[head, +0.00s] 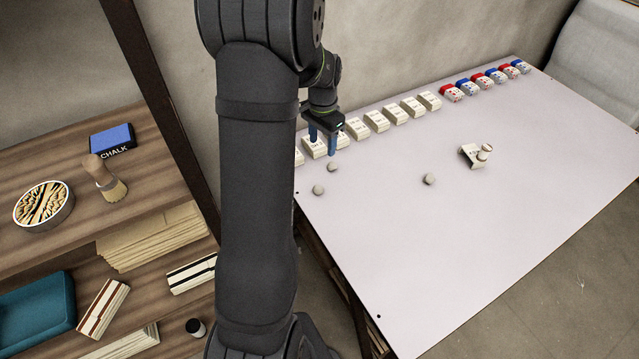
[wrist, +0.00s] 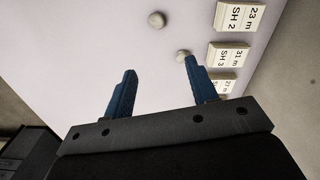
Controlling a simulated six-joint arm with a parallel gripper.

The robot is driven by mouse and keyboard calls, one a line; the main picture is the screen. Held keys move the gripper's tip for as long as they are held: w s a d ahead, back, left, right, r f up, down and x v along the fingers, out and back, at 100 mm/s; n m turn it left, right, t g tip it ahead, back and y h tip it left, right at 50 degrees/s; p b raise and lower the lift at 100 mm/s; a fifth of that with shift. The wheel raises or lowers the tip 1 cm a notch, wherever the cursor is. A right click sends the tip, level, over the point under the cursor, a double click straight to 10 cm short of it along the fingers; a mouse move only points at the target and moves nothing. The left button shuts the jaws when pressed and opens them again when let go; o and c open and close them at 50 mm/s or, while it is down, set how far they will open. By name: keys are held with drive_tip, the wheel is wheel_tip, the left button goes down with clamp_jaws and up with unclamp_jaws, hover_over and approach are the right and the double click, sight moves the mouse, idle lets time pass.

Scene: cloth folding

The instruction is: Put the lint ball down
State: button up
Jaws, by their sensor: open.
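Several small grey lint balls lie on the white table. In the head view one ball (head: 333,167) is just below my gripper (head: 322,147) and another ball (head: 318,190) is nearer the table's left edge. A third ball (head: 429,179) lies mid-table. My gripper is open, with its blue fingers apart and nothing seen between them. In the wrist view my gripper (wrist: 160,65) has one ball (wrist: 183,56) beside its right fingertip, partly hidden by it, and another ball (wrist: 157,20) farther off. I cannot tell which ball the task means.
A row of white labelled boxes (head: 376,121) runs along the table's back edge, close to my gripper. Boxes with red and blue tops (head: 484,82) continue it at right. A small tilted box (head: 470,156) has balls (head: 485,155) by it. The table's front (head: 430,260) is clear.

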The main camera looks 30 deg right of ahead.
drive_tip(key=w+a+f+t+h, duration=0.1)
drive_tip(key=w+a+f, duration=0.1)
drive_tip(key=a+f, duration=0.1)
drive_tip(key=w+a+f+n+t+h, duration=0.1)
drive_tip(key=w+a+f+t, duration=0.1)
drive_tip(key=f, duration=0.3)
drive_tip(key=w+a+f+t, duration=0.2)
drive_tip(key=w+a+f, duration=0.1)
drive_tip(key=f, duration=0.1)
drive_tip(key=shift+a+f+h, duration=0.25)
drive_tip(key=shift+a+h, duration=0.15)
drive_tip(key=s+f+h, duration=0.2)
drive_tip(key=s+h, duration=0.1)
drive_tip(key=s, duration=0.1)
drive_tip(key=h, duration=0.4)
approach(317, 190)
drive_tip(key=shift+w+d+f+n+g, duration=0.35)
drive_tip(key=shift+w+f+n+g, duration=0.05)
drive_tip(key=shift+w+f, duration=0.15)
drive_tip(key=shift+d+f+h, duration=0.1)
drive_tip(key=shift+d+h, duration=0.2)
drive_tip(key=x, duration=0.6)
drive_tip(key=shift+w+d+f, duration=0.2)
drive_tip(key=shift+d+f, duration=0.05)
clamp_jaws()
